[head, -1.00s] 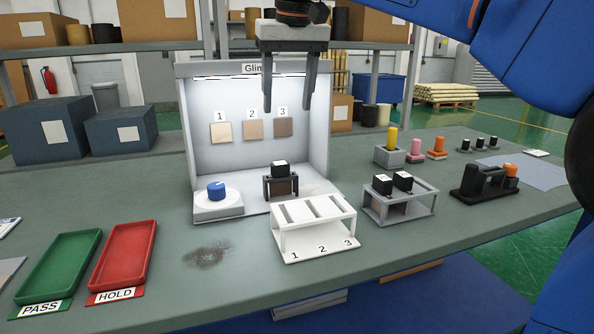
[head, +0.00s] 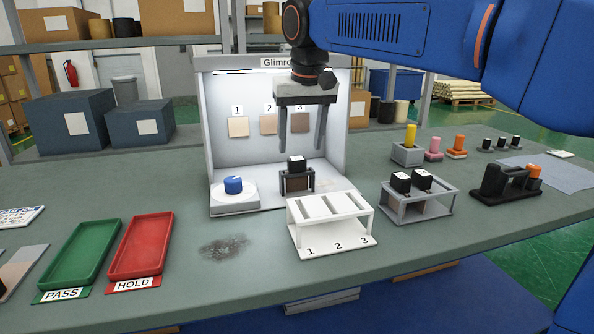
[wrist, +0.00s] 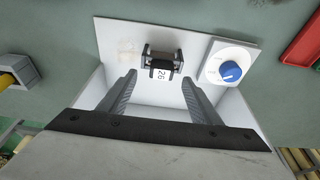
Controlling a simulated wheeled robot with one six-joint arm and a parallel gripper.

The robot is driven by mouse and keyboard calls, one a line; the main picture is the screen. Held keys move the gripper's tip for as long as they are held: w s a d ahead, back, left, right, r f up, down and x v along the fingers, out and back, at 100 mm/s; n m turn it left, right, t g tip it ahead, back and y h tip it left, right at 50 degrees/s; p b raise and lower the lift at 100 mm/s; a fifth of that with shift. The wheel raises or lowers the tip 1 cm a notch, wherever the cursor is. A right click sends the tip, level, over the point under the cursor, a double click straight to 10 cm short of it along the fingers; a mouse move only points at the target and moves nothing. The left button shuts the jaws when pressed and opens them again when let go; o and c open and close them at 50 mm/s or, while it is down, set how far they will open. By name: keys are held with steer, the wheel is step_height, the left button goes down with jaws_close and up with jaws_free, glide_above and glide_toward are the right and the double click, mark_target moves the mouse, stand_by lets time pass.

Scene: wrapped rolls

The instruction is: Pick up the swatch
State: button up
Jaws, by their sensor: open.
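A swatch with a black block-shaped top (head: 296,164) and a brownish panel below it stands upright in a small dark holder (head: 297,182) on the floor of the light booth. In the wrist view its top (wrist: 161,70) carries a white label that seems to read 26. My gripper (head: 301,148) is open and empty, pointing down inside the booth's front, above the swatch. In the wrist view the swatch shows beyond and between the two fingertips, apart from them. Two more black-topped swatches (head: 411,181) stand in a grey rack to the right.
The light booth (head: 204,130) has walls behind and beside the swatch, with sample tiles 1, 2 and 3 on its back. A blue knob (head: 233,185) stands left. A white numbered rack (head: 329,224) is in front. Green (head: 80,255) and red trays (head: 141,247) lie at left.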

mark_target(297, 159)
steer(key=shift+x, duration=2.6)
steer(key=shift+a, duration=0.15)
steer(key=shift+c, duration=0.4)
steer(key=c, duration=1.1)
